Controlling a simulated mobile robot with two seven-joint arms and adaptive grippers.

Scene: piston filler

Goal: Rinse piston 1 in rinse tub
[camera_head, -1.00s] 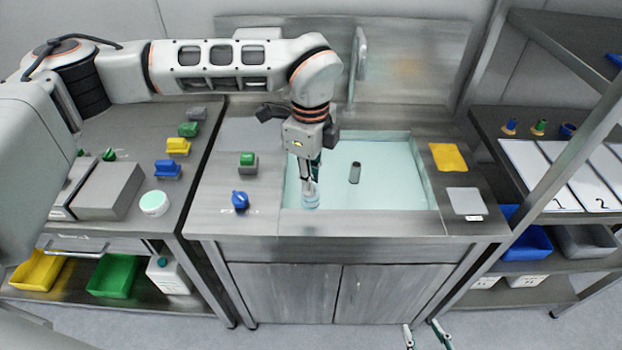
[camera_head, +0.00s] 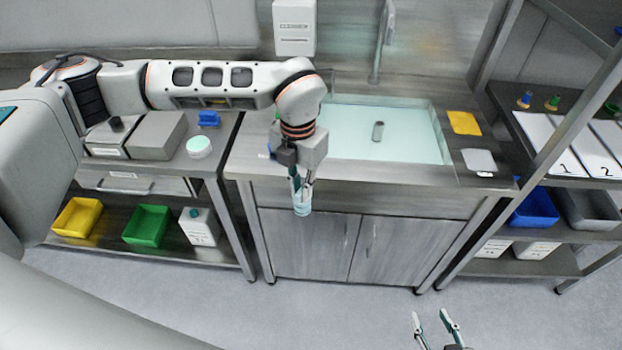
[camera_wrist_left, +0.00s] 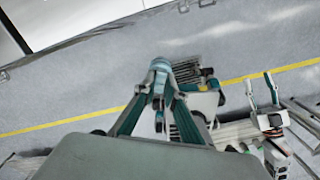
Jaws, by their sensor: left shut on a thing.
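My left gripper (camera_head: 302,183) is shut on a light blue, see-through cylindrical piece, seemingly piston 1 (camera_head: 302,206), which hangs below the fingertips. It is in front of the sink cabinet, outside the tub. The piece also shows in the left wrist view (camera_wrist_left: 160,68) between the fingertips, over the floor. The rinse tub (camera_head: 412,132) is a sunken basin of pale turquoise liquid behind and right of the left gripper.
A yellow cloth (camera_head: 463,123) and a light grey pad (camera_head: 479,160) lie right of the tub. A left bench holds a grey box (camera_head: 157,136) and a round pale-green-topped container (camera_head: 199,147). A rack with white numbered mats (camera_head: 548,143) stands right. The floor in front is clear.

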